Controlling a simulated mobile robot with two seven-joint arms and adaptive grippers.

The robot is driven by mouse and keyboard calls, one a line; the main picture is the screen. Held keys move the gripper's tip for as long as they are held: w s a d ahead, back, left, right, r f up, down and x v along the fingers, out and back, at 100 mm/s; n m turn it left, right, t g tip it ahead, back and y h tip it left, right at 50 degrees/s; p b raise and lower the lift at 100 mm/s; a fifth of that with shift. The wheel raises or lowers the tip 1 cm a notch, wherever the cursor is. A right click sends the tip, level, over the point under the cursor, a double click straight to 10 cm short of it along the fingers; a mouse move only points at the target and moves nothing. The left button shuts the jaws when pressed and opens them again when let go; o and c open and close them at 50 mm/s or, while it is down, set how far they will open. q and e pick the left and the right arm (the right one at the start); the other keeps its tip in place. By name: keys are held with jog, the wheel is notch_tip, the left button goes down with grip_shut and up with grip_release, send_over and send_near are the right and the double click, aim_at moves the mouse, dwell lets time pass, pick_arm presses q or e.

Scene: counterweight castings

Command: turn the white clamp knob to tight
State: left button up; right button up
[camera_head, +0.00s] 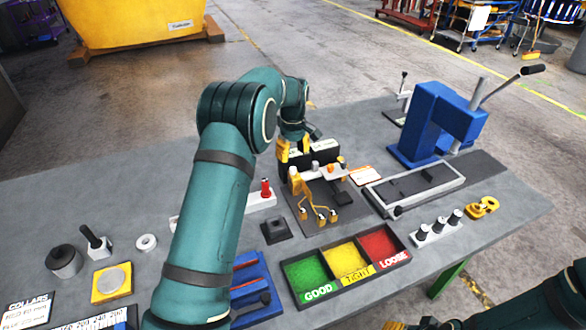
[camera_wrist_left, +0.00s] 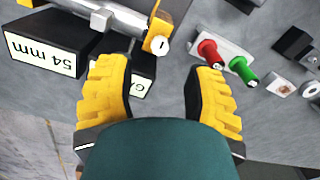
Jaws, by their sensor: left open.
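A small white-faced knob (camera_wrist_left: 160,45) sits on the end of a yellow part, ahead of the gap between my left fingers in the left wrist view. It looks like the white knob (camera_head: 293,172) at the left end of the clamp fixture in the head view; its turn position cannot be read. My left gripper (camera_head: 294,151) is open and empty above the fixture's back side. Its yellow fingers also show in the left wrist view (camera_wrist_left: 159,92), apart from the knob. My right gripper (camera_head: 408,326) is mostly cut off at the bottom edge.
Black blocks, one marked 54 mm (camera_wrist_left: 50,48), stand close to the left finger in the wrist view. A holder with red (camera_wrist_left: 210,52) and green (camera_wrist_left: 243,70) pegs is at right. A three-part tray (camera_head: 347,286) and blue press (camera_head: 437,125) stand on the grey table.

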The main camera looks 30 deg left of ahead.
aim_at(293, 168)
pick_arm(q)
notch_tip(293, 168, down, 7)
jog(key=shift+r, duration=0.2)
grip_shut()
